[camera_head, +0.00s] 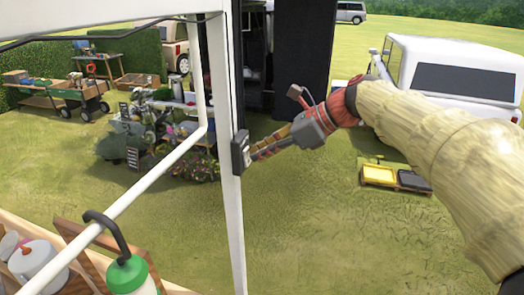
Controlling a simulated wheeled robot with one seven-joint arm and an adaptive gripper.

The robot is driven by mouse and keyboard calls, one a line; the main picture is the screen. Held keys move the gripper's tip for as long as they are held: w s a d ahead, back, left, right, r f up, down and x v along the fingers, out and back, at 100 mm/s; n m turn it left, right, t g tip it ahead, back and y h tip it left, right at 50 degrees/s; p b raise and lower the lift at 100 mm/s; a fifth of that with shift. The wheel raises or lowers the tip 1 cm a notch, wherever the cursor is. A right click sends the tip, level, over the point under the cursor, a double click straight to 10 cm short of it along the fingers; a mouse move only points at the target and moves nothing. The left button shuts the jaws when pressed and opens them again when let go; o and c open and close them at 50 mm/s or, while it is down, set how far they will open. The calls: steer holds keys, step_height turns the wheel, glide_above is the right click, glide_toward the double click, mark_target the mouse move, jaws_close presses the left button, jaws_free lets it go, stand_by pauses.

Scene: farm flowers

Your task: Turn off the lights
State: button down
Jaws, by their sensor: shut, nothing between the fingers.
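A small dark switch box (241,152) is fixed to a white upright post (231,225) near the middle of the head view. A pale patch shows on its right face. My gripper (254,156) reaches in from the right and points left. Its fingers are shut with nothing visible between them. The fingertips are at or very close to the right side of the box; I cannot tell whether they touch it. The exact switch position is too small to tell. No lamp is clearly visible.
A white rail (130,212) runs left of the post. A wooden shelf (150,276) with a green-white sprayer (130,272) stands at lower left. Flowers and carts are behind.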

steer(key=shift+r, duration=0.1)
steer(key=shift+r+p, duration=0.75)
steer(key=shift+p, duration=0.2)
